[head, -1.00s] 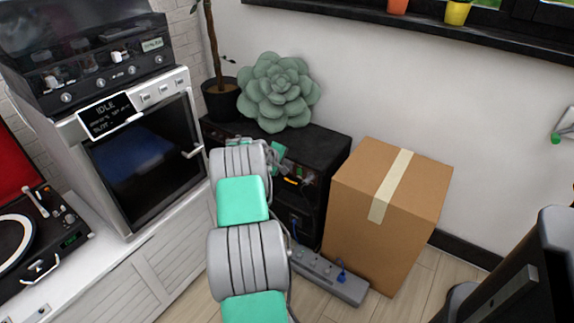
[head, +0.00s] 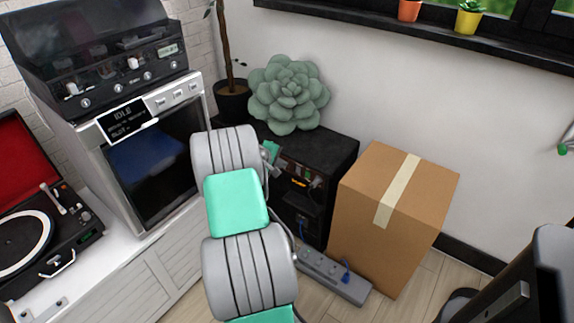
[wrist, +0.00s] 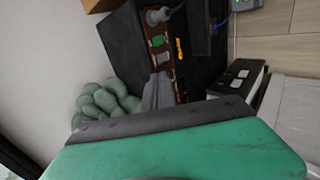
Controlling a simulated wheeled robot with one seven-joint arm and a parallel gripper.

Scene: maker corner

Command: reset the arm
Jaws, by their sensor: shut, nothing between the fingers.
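My arm, grey ribbed joints with green covers, rises through the middle of the head view. It hides most of my gripper, whose grey end shows just right of the upper joint (head: 274,165). In the wrist view my gripper (wrist: 158,92) shows as narrow grey fingers, shut together and empty. They point toward the black cabinet (wrist: 128,48) with a panel of sockets and switches. That cabinet also stands behind my arm in the head view (head: 330,150). I cannot tell the exact gap between fingertips and panel.
A green succulent (head: 288,95) sits on the cabinet. A cardboard box (head: 390,220) stands to its right, with a grey power strip (head: 335,277) on the floor before it. A white oven-like machine (head: 150,160) and a record player (head: 30,235) are on the left.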

